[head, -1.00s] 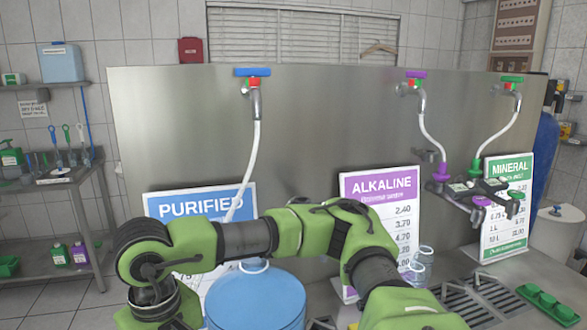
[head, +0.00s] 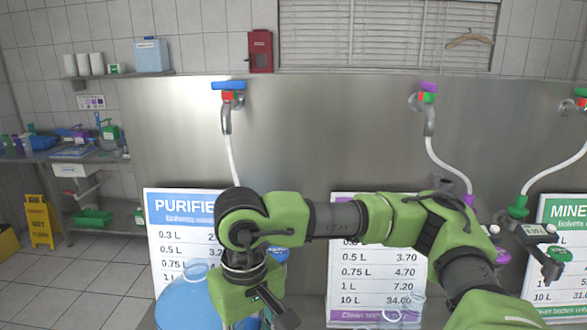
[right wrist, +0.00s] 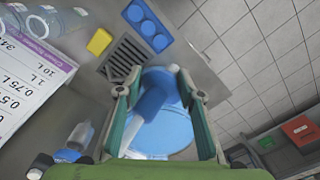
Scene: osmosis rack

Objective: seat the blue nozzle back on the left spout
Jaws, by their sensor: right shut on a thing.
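The left spout (head: 227,112) is a metal tap with a blue handle on the steel panel above the PURIFIED sign. A white hose (head: 233,160) hangs from it and passes behind my right arm. In the right wrist view, the blue nozzle (right wrist: 152,101) is a blue cylinder between the fingers of my right gripper (right wrist: 155,80), which is shut on it. It is held over the big blue bottle (right wrist: 172,135). In the head view the bottle (head: 182,302) stands at lower left, and my arm hides the nozzle. My left gripper is in neither view.
The purple-handled tap (head: 428,110) and the green-handled tap (head: 575,103) are to the right. Clear jugs (head: 410,308) stand before the ALKALINE sign (head: 345,272). A blue tray (right wrist: 147,25) and yellow block (right wrist: 99,41) show in the wrist view.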

